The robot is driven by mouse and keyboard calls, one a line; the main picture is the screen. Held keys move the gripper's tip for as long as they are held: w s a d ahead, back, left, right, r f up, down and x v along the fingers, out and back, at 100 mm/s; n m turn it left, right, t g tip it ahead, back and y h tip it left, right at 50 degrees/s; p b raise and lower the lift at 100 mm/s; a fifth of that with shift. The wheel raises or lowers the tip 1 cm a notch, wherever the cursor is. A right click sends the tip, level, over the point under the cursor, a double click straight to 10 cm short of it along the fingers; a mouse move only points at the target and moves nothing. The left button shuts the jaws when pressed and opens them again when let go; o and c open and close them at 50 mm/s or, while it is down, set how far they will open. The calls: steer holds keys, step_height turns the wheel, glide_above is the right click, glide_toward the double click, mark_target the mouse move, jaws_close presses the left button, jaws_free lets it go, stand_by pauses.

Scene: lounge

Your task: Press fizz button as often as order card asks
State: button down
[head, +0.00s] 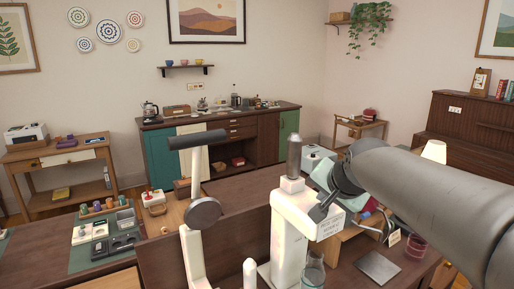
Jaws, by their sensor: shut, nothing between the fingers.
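A white machine (285,240) with small print on its head stands on the dark counter near the middle front; a grey cylinder rises from its top. A clear vessel (313,274) stands below its head. My grey arm reaches in from the right, and my gripper (322,208) is small and dark at its end, by the right side of the machine's head. It looks shut and empty; I cannot tell whether it touches the machine. I cannot make out the fizz button. A small white card (394,238) stands to the right; its writing is too small to read.
A white upright with a dark disc (204,211) stands left of the machine. A pink glass (416,246) and a flat grey plate (377,266) are at right. A green mat (84,259) with containers lies at left. Bare dark counter shows between.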

steer(key=shift+r, duration=0.1)
steer(key=shift+r+p, duration=1.95)
steer(key=shift+r, duration=1)
